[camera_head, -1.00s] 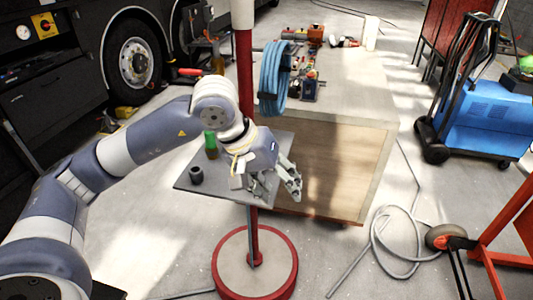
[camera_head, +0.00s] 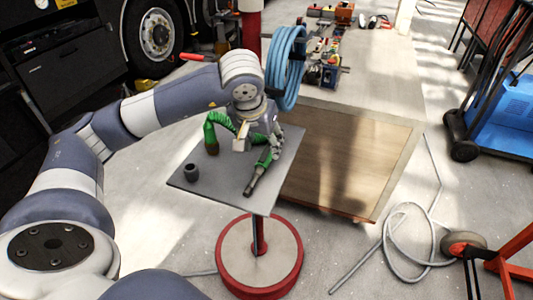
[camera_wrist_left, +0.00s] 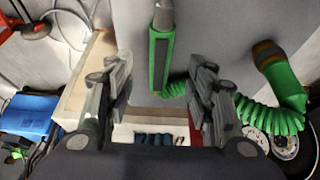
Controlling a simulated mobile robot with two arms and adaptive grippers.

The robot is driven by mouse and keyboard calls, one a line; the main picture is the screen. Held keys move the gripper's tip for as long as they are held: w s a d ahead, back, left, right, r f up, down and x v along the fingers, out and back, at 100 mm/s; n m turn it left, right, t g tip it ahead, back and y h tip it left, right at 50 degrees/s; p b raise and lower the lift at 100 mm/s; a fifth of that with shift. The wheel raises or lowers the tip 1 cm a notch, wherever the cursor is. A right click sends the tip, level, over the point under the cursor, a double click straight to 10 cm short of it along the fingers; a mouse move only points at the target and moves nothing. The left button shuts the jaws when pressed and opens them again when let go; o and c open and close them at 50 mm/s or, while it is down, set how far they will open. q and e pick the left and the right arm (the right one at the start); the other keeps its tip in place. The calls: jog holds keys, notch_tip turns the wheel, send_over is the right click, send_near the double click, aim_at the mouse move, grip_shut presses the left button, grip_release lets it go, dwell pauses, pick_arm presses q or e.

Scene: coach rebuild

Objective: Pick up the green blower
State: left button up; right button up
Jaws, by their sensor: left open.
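The green blower (camera_head: 263,160), with a dark nozzle, is over the small grey table (camera_head: 222,192) in the head view. I cannot tell whether it touches the top. A green coiled hose (camera_head: 224,119) links to an upright green piece (camera_head: 211,137) on the table. My left gripper (camera_head: 268,140) is at the blower's upper end, partly covering it. In the left wrist view the blower (camera_wrist_left: 160,60) shows between and beyond the two spread fingers of the left gripper (camera_wrist_left: 160,88). My right gripper is in neither view.
A small dark cup (camera_head: 191,172) stands on the table's left side. A blue hose coil (camera_head: 287,68) hangs on the red post behind my wrist. A wooden board (camera_head: 345,165) lies to the right. A grey hose (camera_head: 405,235) lies on the floor.

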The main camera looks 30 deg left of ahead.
aim_at(266, 152)
pick_arm(q)
jog(key=shift+w+f, duration=0.25)
jog(key=shift+f, duration=0.05)
jog(key=p+x, duration=0.2)
jog(key=x, duration=0.2)
jog(key=shift+w+a+f, duration=0.1)
jog(key=shift+w+f, duration=0.05)
jog(key=shift+f, duration=0.2)
jog(key=shift+w+f, duration=0.1)
jog(key=shift+f, duration=0.05)
jog(key=c, duration=0.9)
grip_shut()
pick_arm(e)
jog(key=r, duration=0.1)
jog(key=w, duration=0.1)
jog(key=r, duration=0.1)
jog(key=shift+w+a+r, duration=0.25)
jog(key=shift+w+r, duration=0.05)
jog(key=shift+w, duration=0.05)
